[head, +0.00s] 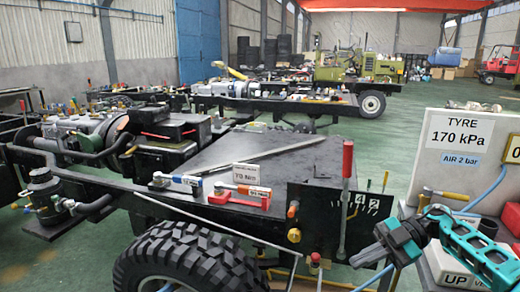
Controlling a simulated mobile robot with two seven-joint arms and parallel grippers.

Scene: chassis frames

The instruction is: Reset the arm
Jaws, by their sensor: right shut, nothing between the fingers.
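My right gripper (364,258) is at the lower right of the head view, in front of the dark gear-lever panel on the chassis. Its dark fingers point left and look shut, with nothing seen between them. My teal right arm (478,248) comes in from the right edge, partly over the white boxes there. My left arm and left gripper are not in view.
A chassis with a flat black deck (280,158) and a large tyre (190,262) fills the left and middle. A red-handled lever (347,165) stands upright left of my gripper. A tyre-pressure sign (461,140) stands at right. Green floor (385,140) is open behind.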

